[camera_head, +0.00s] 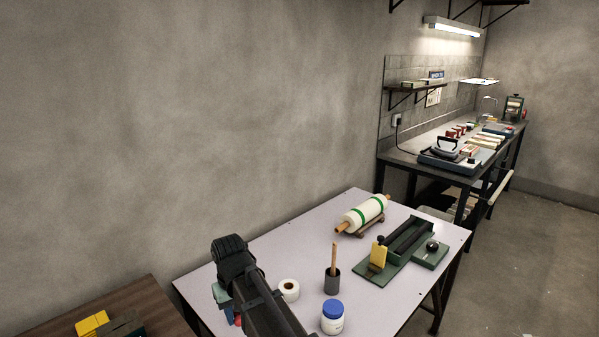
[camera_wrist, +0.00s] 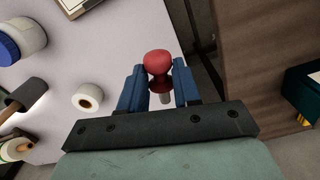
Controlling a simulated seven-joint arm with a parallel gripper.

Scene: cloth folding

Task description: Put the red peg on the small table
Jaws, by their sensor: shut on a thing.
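The red peg (camera_wrist: 158,63) has a rounded red head and a pale lower part. It is between the two blue fingers of my gripper (camera_wrist: 157,72), which is shut on it. In the head view a small bit of red (camera_head: 238,321) shows below my wrist; the rest is hidden by my arm. The peg is over or near the left edge of the pale table (camera_head: 290,245); its height above it is unclear. A brown wooden table (camera_head: 133,290) stands to the left, cut off by the frame. I cannot tell which is the small table.
On the pale table are a white tape roll (camera_head: 289,290), a dark cup with a wooden stick (camera_head: 332,283), a blue-lidded jar (camera_head: 332,318), a green-banded roller (camera_head: 362,215) and a green-based device (camera_head: 400,250). Yellow and dark items (camera_head: 93,323) lie on the brown table.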

